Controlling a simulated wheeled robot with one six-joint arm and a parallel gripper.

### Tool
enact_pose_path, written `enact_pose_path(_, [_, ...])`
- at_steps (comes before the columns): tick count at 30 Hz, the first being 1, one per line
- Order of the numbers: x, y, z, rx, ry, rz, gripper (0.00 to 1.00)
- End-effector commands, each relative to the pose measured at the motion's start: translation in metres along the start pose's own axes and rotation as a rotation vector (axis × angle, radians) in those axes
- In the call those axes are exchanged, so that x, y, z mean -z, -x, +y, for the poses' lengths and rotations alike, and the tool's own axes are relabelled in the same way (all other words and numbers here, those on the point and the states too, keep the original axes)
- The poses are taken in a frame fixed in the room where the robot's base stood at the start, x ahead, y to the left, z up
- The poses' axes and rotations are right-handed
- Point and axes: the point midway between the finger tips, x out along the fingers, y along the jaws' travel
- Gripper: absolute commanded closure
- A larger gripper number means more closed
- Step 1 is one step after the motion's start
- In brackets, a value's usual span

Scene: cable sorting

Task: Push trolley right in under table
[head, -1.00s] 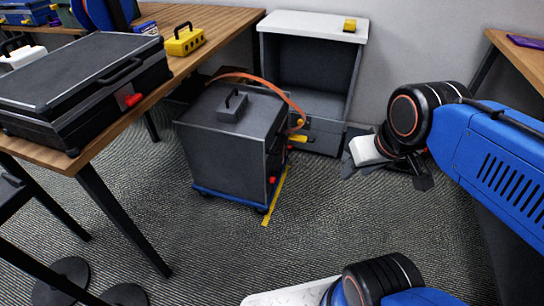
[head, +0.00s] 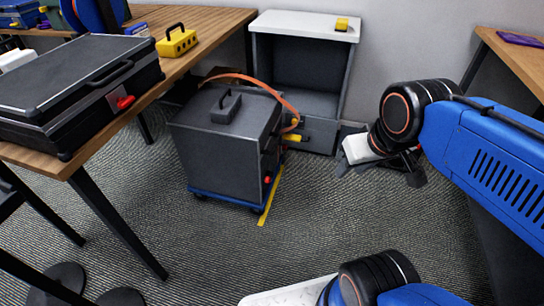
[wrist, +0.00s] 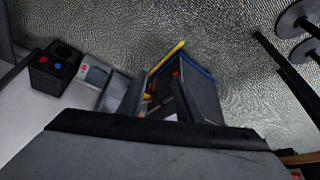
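The trolley (head: 215,155) is a dark grey box on a blue base with small wheels. It stands on the carpet to the right of the long wooden table (head: 215,27), out from under its top. An orange cable (head: 262,84) arches over its back. In the wrist view the trolley (wrist: 203,98) shows right of centre, partly hidden behind a large dark grey shape. My gripper (head: 380,166) hangs to the right of the trolley, with a clear gap between them. Its fingers are dark and seen at an angle, so their opening is unclear.
A yellow floor strip (head: 271,195) runs along the trolley's right side. An open grey cabinet (head: 300,20) with a white top stands behind it. A black case (head: 75,85) and a yellow box (head: 177,42) sit on the table. Black table legs (head: 118,222) stand left; open carpet lies in front.

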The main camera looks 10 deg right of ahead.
Motion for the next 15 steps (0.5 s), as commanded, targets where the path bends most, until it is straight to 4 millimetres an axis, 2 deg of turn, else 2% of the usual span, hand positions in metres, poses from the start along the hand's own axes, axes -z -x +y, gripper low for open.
enact_pose_path(8, [0.002, -0.005, -0.003, 0.014, -0.046, -0.026, 0.68])
enact_pose_path(15, [0.013, -0.029, -0.017, 0.086, -0.326, -0.171, 0.68])
